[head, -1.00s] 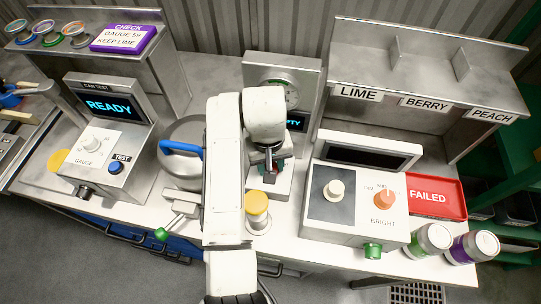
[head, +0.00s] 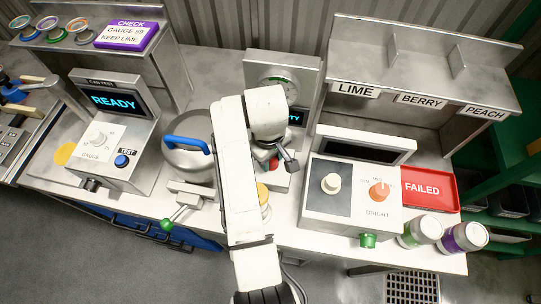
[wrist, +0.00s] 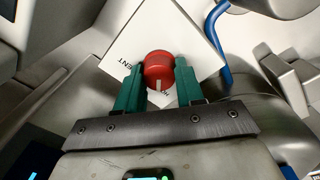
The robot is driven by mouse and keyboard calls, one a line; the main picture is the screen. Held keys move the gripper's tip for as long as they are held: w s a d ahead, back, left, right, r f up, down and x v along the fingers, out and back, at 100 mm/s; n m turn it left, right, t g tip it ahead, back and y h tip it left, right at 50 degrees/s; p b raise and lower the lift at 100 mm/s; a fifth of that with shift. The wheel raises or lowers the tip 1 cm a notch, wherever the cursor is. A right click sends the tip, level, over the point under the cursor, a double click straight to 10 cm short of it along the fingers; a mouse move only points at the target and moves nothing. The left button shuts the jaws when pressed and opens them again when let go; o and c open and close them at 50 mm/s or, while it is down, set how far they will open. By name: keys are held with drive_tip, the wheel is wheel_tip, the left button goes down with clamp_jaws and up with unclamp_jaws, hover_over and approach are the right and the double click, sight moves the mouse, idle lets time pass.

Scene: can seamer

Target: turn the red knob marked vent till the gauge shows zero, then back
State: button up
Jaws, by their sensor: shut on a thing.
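The red knob (wrist: 160,72) sits on a white plate (wrist: 185,42) lettered VENT, with a pale line on the knob's side nearest my gripper. My gripper (wrist: 158,80) has a green finger on each side of the knob and is shut on it. In the head view a little of the red knob (head: 274,163) shows beside my wrist. The gauge (head: 276,78) is on the grey panel behind my arm. My arm covers part of its dial, and its needle is too small to read.
A screen (head: 295,118) beside the gauge is partly covered, with "TY" showing. A pot with a blue handle (head: 186,145) stands left of my arm. The console with the orange knob (head: 379,191) and a red FAILED tray (head: 428,190) are to the right.

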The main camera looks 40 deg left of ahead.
idle(0.3)
drive_tip(key=o, duration=1)
drive_tip(key=shift+o, duration=0.2)
wheel_tip(320, 180, up, 9)
drive_tip(key=shift+s+a+r+b, duration=0.1)
drive_tip(key=shift+s+a+b, duration=0.05)
drive_tip(key=shift+b, duration=0.25)
drive_tip(key=shift+r+p, duration=0.4)
drive_tip(key=shift+r, duration=0.4)
drive_tip(key=shift+s, duration=0.1)
